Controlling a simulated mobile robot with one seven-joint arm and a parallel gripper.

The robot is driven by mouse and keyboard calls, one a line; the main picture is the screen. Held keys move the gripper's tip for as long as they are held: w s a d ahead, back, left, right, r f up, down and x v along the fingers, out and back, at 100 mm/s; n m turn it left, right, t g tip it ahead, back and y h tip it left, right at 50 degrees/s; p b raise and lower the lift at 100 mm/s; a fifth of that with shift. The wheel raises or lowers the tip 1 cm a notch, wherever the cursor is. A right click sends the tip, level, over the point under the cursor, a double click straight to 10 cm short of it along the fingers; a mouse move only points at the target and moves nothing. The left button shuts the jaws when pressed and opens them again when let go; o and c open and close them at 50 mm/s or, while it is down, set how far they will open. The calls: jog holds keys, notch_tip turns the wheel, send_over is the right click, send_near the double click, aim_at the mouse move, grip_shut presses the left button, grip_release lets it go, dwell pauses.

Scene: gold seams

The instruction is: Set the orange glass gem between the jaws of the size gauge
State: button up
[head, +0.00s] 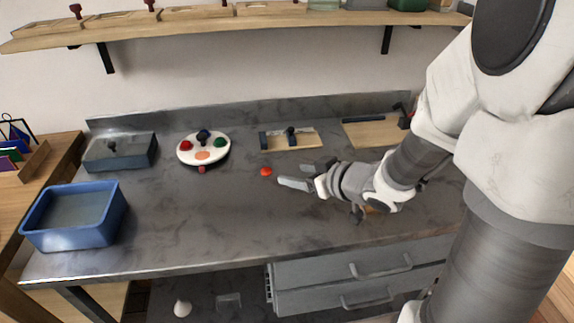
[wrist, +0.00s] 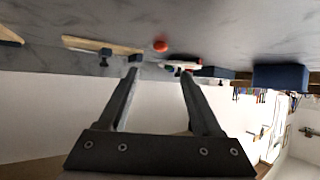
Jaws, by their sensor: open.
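The orange-red gem (head: 266,171) lies alone on the grey worktop, and it also shows in the wrist view (wrist: 160,45), just beyond and between the fingertips. The size gauge (head: 291,139) seems to be the wooden board with dark upright jaws behind the gem and slightly right; its board shows at upper left in the wrist view (wrist: 95,44). The gap between its jaws is too small to judge. My gripper (head: 292,177) is open and empty, low over the worktop, just right of the gem and apart from it. Its two fingers also show in the wrist view (wrist: 159,72).
A white round plate (head: 187,157) with red, green and dark blue pieces stands left of the gauge. A grey box (head: 121,153) and a blue tray (head: 73,236) are further left. Another wooden board (head: 372,133) lies at right. The worktop's front middle is clear.

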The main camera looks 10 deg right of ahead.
jog(key=shift+o, duration=0.2)
jog(key=shift+s+d+r+p, duration=0.35)
jog(key=shift+r+p, duration=0.1)
jog(key=shift+p, duration=0.25)
notch_tip(320, 180, up, 2)
jog(key=d+n+g+p, duration=0.1)
jog(key=d+g+p, duration=0.15)
jog(key=p, duration=0.65)
jog(key=n+y+p, duration=0.2)
jog(key=p, duration=0.2)
send_near(267, 170)
jog(key=x, duration=0.2)
jog(key=shift+w+f, duration=0.1)
jog(key=shift+w, duration=0.3)
jog(key=shift+b+x, duration=0.4)
jog(key=shift+x, duration=2.3)
jog(key=shift+s+a, duration=0.15)
jog(key=shift+s, duration=0.05)
jog(key=shift+c, duration=0.2)
grip_shut()
